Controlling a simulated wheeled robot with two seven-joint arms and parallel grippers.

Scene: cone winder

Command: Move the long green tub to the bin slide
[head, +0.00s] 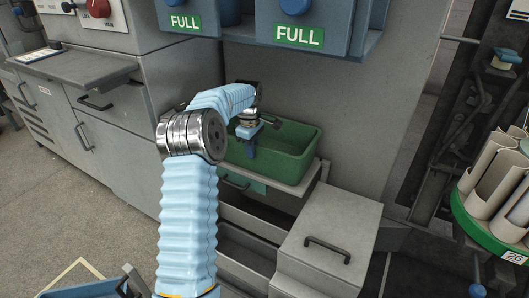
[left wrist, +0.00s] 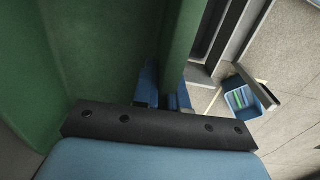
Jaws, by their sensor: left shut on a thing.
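The long green tub (head: 290,165) sits at the foot of the grey machine, on or just over a pale ledge (head: 312,182) with a green front panel. In the left wrist view the tub's green wall (left wrist: 182,40) runs between the blue fingers (left wrist: 162,97). I cannot tell whether the tub's underside touches the ledge. Which part is the bin slide is not clear. My right gripper is not in view.
A rack of blue bins marked FULL (head: 299,36) hangs above the tub. A grey box with a black handle (head: 327,243) stands in front at the right. Grey cabinets (head: 100,125) line the left. A carousel of pale tubes (head: 490,190) is at far right.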

